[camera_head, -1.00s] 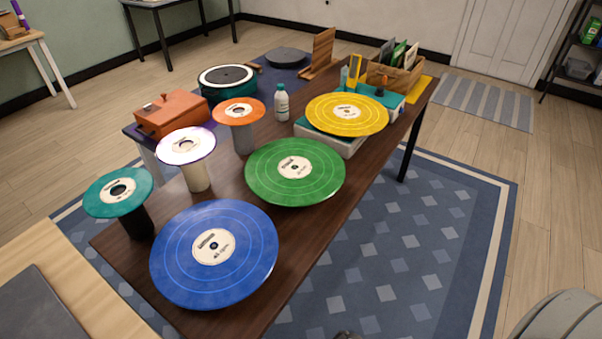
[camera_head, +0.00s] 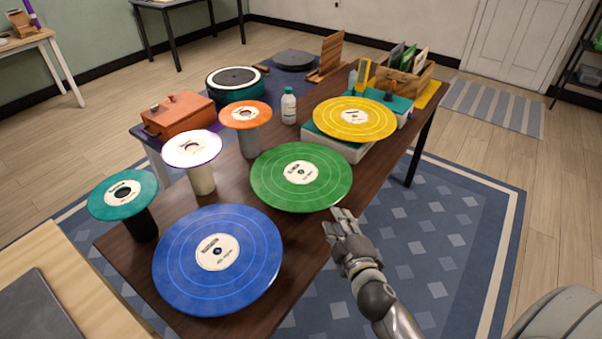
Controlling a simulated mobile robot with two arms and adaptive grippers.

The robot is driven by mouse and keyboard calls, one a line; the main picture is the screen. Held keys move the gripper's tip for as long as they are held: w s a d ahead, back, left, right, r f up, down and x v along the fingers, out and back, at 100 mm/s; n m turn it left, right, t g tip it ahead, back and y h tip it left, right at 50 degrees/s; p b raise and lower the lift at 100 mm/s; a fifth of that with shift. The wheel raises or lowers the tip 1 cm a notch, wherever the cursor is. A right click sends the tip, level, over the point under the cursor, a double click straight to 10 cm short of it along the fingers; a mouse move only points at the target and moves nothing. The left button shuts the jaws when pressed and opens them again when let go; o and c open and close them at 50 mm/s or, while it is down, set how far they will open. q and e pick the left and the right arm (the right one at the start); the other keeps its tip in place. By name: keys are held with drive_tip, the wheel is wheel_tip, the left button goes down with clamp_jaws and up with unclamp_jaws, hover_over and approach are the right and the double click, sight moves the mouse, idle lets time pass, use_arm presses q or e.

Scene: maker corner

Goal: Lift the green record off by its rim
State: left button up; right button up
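The green record (camera_head: 285,193) lies flat near the middle of the dark wooden table, reaching out to the table's right edge. It is a wide disc with a cream label; what supports it is hidden underneath. My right gripper (camera_head: 337,217) is just off the record's near right rim, at the table's right edge. Its fingers look apart, with nothing between them. It looks close to the rim but not closed on it; whether it touches the rim I cannot tell. My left gripper is not in view.
A large blue record (camera_head: 190,275) lies in front. Small teal (camera_head: 105,205), white (camera_head: 180,158) and orange (camera_head: 262,119) discs stand on posts at left. A yellow record (camera_head: 335,123) sits behind, near a white bottle (camera_head: 289,106) and wooden crate (camera_head: 411,85). Open floor lies right of the table.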

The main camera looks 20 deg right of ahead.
sight(278, 194)
drive_tip(key=w+a+n+t+y, duration=0.1)
drive_tip(key=n, duration=0.1)
drive_tip(key=w+a+n+y, duration=0.1)
drive_tip(key=n+y, duration=0.1)
drive_tip(key=shift+w+a+r+n+t, duration=0.1)
drive_tip(key=shift+w+a+n+t, duration=0.1)
drive_tip(key=shift+n+t, duration=0.2)
drive_tip(key=a+n+y, duration=0.2)
drive_tip(key=n, duration=0.1)
drive_tip(key=w+a+f+n+y, duration=0.1)
drive_tip(key=n+y, duration=0.1)
drive_tip(key=shift+a+f, duration=0.1)
drive_tip(key=shift+a, duration=0.2)
drive_tip(key=x, duration=0.7)
drive_tip(key=p+x, duration=0.1)
drive_tip(key=x, duration=0.2)
drive_tip(key=shift+w+a, duration=0.2)
drive_tip(key=shift+a, duration=0.2)
clamp_jaws()
